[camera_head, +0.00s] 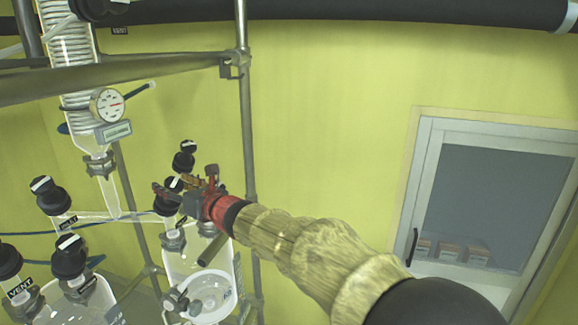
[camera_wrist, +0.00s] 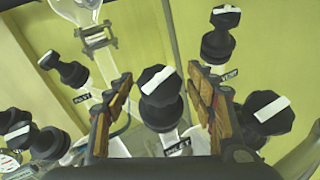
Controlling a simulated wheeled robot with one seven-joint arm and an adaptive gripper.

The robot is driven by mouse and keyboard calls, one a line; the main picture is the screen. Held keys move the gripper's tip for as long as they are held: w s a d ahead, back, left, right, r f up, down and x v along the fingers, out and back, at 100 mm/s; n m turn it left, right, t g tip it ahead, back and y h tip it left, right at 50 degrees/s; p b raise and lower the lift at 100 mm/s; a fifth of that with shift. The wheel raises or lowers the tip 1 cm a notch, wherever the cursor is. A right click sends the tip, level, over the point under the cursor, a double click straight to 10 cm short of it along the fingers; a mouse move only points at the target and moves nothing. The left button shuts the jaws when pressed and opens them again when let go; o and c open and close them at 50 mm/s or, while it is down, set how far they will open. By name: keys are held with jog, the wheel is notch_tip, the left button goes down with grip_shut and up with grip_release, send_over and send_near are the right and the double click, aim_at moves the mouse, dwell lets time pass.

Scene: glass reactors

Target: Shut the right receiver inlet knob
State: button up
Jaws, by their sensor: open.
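A black knob (camera_wrist: 163,100) with a white bar on its top sits between the two fingers of my gripper (camera_wrist: 161,84) in the wrist view. The bar lies slantwise. A small label (camera_wrist: 178,148) below the knob is too blurred to read surely. The fingers stand apart on either side of the knob, with a gap to each. In the head view my gripper (camera_head: 187,183) is over the top of the right glass receiver (camera_head: 212,280), and it hides part of the knobs there.
A knob with a VENT label (camera_wrist: 230,72) stands right of the fingers, with another black knob (camera_wrist: 268,118) below it. More knobs (camera_head: 52,195) stand left, beside glass tubing. A metal frame post (camera_head: 247,130) rises close behind my gripper. The right side is open.

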jog(key=shift+r+n+g+y+p, duration=0.1)
jog(key=shift+n+g+y+p, duration=1.2)
jog(key=shift+p, duration=2.9)
jog(key=shift+n+g+y+p, duration=0.7)
jog(key=shift+n+g+p, duration=1.1)
jog(key=shift+p, duration=2.4)
jog(key=s+d+m+t+h+b, duration=0.1)
jog(key=d+m+t+h+b, duration=0.3)
jog(key=d+m, duration=0.7)
jog(key=s+d+r+m+t+h+b, duration=0.1)
jog(key=d+m+t+h+b, duration=0.3)
jog(key=d+m, duration=0.7)
jog(key=d+h+b, duration=0.2)
jog(key=d+h, duration=0.2)
jog(key=d, duration=0.4)
jog(key=shift+r+t+b, duration=0.3)
jog(key=shift+b, duration=0.1)
